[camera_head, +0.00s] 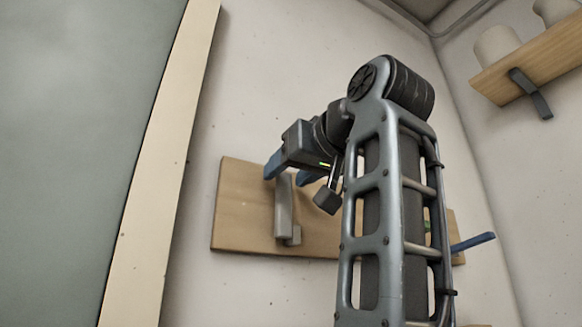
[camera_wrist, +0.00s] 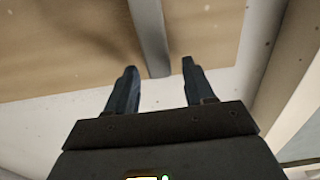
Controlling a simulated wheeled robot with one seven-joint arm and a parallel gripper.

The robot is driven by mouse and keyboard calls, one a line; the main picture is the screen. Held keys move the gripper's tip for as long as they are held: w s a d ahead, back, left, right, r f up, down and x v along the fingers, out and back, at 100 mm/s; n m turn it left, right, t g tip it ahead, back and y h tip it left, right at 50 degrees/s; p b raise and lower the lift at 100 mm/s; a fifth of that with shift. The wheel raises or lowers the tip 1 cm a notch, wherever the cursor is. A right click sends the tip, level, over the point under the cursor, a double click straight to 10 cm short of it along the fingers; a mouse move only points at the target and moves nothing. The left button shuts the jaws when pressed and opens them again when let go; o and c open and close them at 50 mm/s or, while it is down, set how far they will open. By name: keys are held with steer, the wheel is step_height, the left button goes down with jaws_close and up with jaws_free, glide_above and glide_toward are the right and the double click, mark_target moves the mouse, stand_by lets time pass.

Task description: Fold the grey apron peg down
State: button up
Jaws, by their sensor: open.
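The grey apron peg (camera_head: 284,207) stands upright against a wooden board (camera_head: 228,215) on the wall, with a small block at its lower end. My gripper (camera_head: 289,171) is at the peg's upper end, its blue fingers open. In the wrist view the grey peg (camera_wrist: 149,35) reaches down to the gap between the fingertips of my gripper (camera_wrist: 158,68), nearer the left finger. I cannot tell whether a finger touches it.
A blue peg (camera_head: 473,242) sticks out to the right from the board's right end. My arm hides the board's middle and most of a green part there. A shelf (camera_head: 530,72) with pale vessels hangs at upper right. A cream upright edge (camera_head: 160,170) stands at left.

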jaws_close()
stand_by(0.5)
